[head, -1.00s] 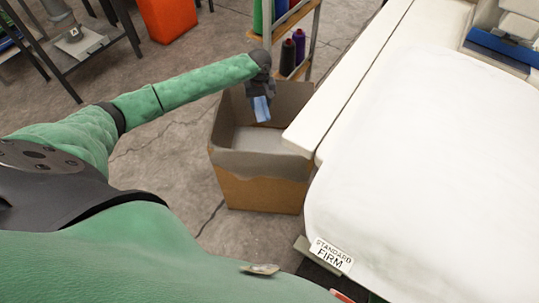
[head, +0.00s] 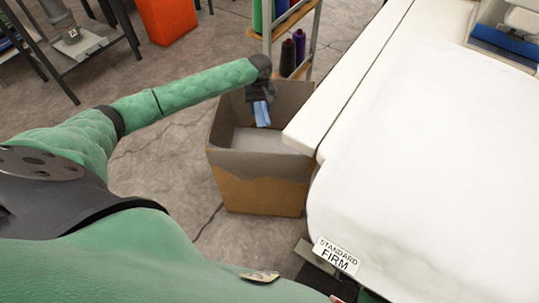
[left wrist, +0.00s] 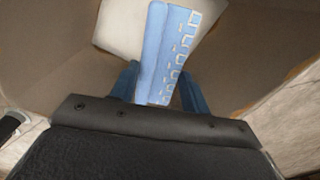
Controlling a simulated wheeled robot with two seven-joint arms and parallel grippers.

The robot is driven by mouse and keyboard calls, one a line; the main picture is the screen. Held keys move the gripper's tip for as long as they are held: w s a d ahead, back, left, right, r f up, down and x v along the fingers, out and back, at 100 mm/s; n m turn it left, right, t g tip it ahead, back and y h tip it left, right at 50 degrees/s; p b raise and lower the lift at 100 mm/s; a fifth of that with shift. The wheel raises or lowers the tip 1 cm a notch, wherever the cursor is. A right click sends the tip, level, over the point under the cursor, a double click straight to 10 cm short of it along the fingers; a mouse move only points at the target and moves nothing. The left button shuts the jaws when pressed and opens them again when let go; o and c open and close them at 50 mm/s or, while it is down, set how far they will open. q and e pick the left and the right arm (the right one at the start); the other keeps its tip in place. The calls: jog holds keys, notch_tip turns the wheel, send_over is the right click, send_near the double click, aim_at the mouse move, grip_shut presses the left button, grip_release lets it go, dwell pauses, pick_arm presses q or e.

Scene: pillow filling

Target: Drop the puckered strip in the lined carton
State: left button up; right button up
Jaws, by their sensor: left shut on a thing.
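The puckered strip (head: 262,113) is blue and hangs from my left gripper (head: 261,99) over the open top of the lined carton (head: 262,190). The carton is brown cardboard with a grey lining and stands on the floor beside the white table. In the left wrist view the strip (left wrist: 168,50) is light blue with a row of white loop marks. My left gripper (left wrist: 158,88) is shut on its near end, with a blue finger on each side. The carton's lined walls surround the strip there, with a pale floor beyond. My right gripper is out of view.
A white work table (head: 345,95) with a large white pillow (head: 440,170) labelled "STANDARD FIRM" stands close to the carton's right side. A rack with thread spools (head: 299,45) stands behind the carton. An orange bin (head: 168,20) is at the back left.

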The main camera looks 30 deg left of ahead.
pick_arm(q)
jog(key=o, duration=1)
jog(key=shift+r+b, duration=0.35)
jog(key=shift+r, duration=3.55)
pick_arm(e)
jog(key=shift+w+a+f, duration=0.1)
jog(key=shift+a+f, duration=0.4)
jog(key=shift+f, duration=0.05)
pick_arm(q)
jog(key=shift+s+f, duration=0.1)
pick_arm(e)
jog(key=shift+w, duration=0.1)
